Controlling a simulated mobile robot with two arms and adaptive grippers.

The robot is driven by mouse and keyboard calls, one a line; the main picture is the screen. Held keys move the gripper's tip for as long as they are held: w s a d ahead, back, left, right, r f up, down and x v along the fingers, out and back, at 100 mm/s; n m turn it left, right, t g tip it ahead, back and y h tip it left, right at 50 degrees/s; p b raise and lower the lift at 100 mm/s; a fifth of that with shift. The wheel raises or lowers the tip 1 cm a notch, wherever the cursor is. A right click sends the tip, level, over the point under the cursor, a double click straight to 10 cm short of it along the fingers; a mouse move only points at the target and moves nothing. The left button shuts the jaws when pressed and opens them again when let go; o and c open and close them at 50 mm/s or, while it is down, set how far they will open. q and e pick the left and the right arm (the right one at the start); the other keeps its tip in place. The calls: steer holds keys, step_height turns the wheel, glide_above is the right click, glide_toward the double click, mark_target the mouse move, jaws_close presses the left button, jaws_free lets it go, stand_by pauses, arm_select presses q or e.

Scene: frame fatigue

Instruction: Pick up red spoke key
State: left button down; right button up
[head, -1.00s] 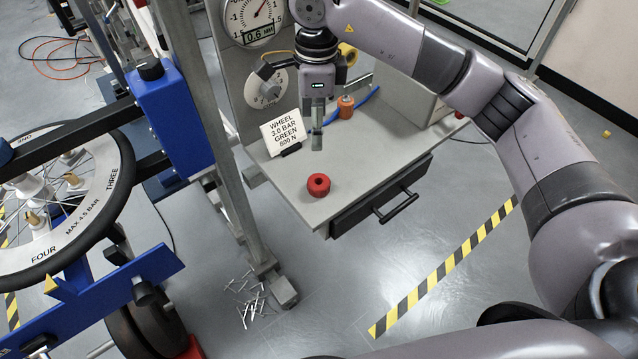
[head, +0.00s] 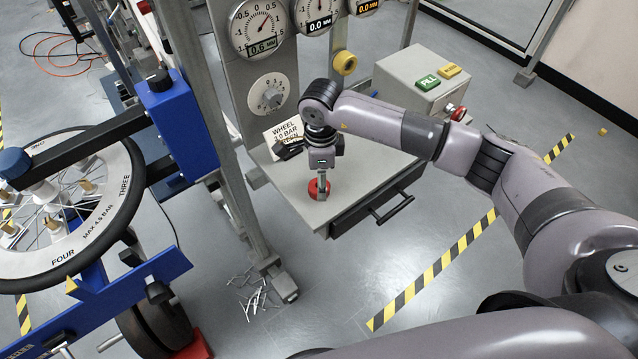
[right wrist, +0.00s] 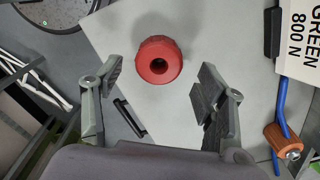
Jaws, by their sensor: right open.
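The red spoke key (head: 318,190) is a round red piece with a dark central hole, lying on the grey bench top (head: 350,195) near its front left corner. In the right wrist view the red spoke key (right wrist: 158,60) lies ahead of my open fingers, between their lines and slightly beyond the tips. My right gripper (head: 323,190) points down over the key and hides part of it in the head view. In the right wrist view my right gripper (right wrist: 158,85) is open with nothing between its fingers. My left gripper is not in view.
A sign (head: 284,138) stands behind the gripper. An orange-brown knob with a blue handle (right wrist: 284,140) lies on the bench. A grey box with green and yellow buttons (head: 425,80) is at the back right. A steel post (head: 215,130) and spoked wheel (head: 65,210) stand left.

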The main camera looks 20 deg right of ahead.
step_height(320, 180, down, 2)
steer(key=shift+s+f, duration=0.1)
steer(key=shift+s, duration=0.05)
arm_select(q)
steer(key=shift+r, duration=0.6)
arm_select(e)
steer(key=shift+f, duration=0.3)
steer(key=shift+c, duration=0.3)
steer(key=c, duration=1.3)
steer(key=shift+r, duration=0.1)
